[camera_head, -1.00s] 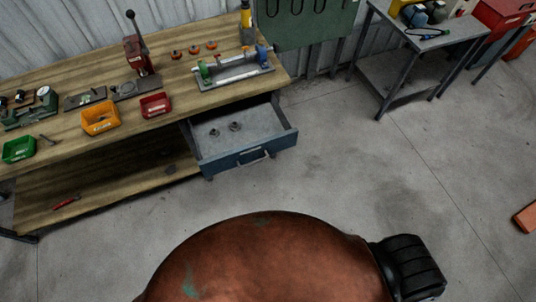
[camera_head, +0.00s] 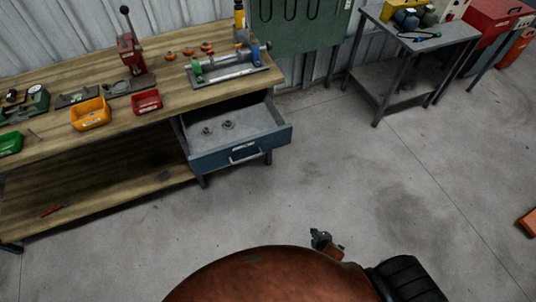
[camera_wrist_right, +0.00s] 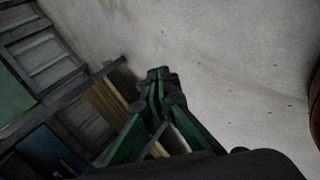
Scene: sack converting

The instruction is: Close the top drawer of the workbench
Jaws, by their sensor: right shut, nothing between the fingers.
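The workbench (camera_head: 110,128) has a wooden top and runs across the left of the head view. Its blue top drawer (camera_head: 210,160) is pulled well out at the right end of the bench, with a grey handle (camera_head: 245,155) on its front. A few small round metal parts lie inside it. My right gripper (camera_head: 321,238) is low in front of the drawer and to its right, over the floor and clear of the handle. In the wrist view the fingers of my right gripper (camera_wrist_right: 160,75) are together with nothing between them. My left gripper is not in view.
The bench top carries a red press (camera_head: 130,55), an orange bin (camera_head: 90,114), a red bin (camera_head: 146,101) and a clamping fixture (camera_head: 225,68). A grey side table (camera_head: 425,45) stands at the back right. The concrete floor in front of the drawer is clear.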

